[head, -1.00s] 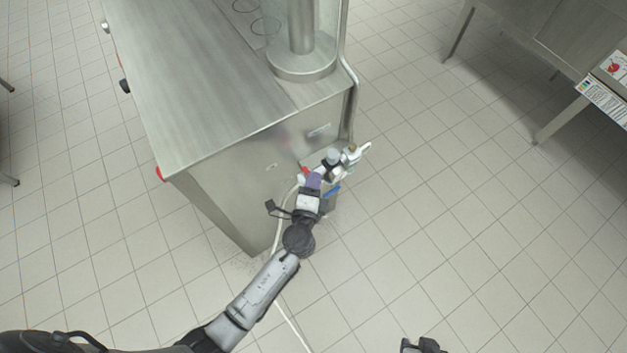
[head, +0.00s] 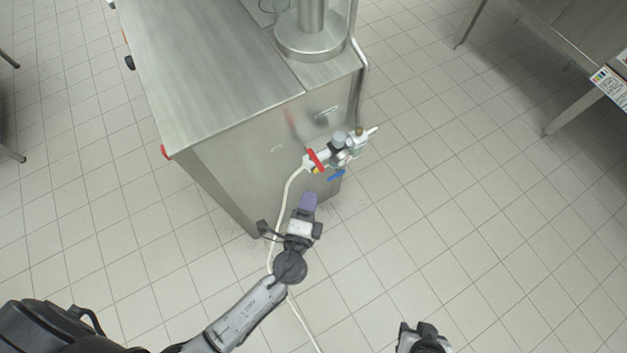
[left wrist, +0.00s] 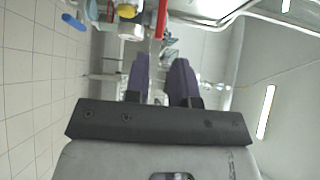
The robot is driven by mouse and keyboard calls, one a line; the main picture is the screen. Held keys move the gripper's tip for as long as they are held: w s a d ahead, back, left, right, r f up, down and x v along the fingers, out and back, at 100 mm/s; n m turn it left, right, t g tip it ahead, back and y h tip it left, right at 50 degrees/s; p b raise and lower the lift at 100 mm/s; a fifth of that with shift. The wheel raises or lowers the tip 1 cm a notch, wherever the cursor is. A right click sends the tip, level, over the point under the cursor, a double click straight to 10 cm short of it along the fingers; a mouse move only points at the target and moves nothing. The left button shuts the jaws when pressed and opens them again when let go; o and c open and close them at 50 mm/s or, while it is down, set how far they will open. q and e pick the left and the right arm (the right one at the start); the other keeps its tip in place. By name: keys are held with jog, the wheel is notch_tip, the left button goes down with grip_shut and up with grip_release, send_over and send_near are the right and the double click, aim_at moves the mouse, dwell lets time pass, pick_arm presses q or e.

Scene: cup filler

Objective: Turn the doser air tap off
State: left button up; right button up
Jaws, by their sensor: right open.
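A tap assembly (head: 340,150) with a grey regulator and pale fittings sticks out from the end of the steel machine. It has a red lever (head: 315,159), slanted across the fitting, and a blue lever (head: 337,175) lower down. My left gripper (head: 307,197), with purple fingers, is below and apart from the red lever. In the left wrist view its two fingers (left wrist: 160,78) stand apart with nothing between them. The red lever (left wrist: 161,18) shows beyond the fingertips, and the blue lever (left wrist: 73,22) at the upper left. My right gripper (head: 422,335) is open at the bottom edge, partly cut off.
The steel machine (head: 210,80) fills the upper left, with a flat top and a cylinder. A pale hose (head: 283,205) runs from the tap down to the floor, passing behind my left gripper. A steel table (head: 570,50) stands at the upper right. The tiled floor on the right is clear.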

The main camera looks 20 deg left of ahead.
pick_arm(q)
jog(key=s, duration=0.3)
jog(key=shift+s+d, duration=0.1)
jog(key=shift+d, duration=0.2)
dwell(0.4)
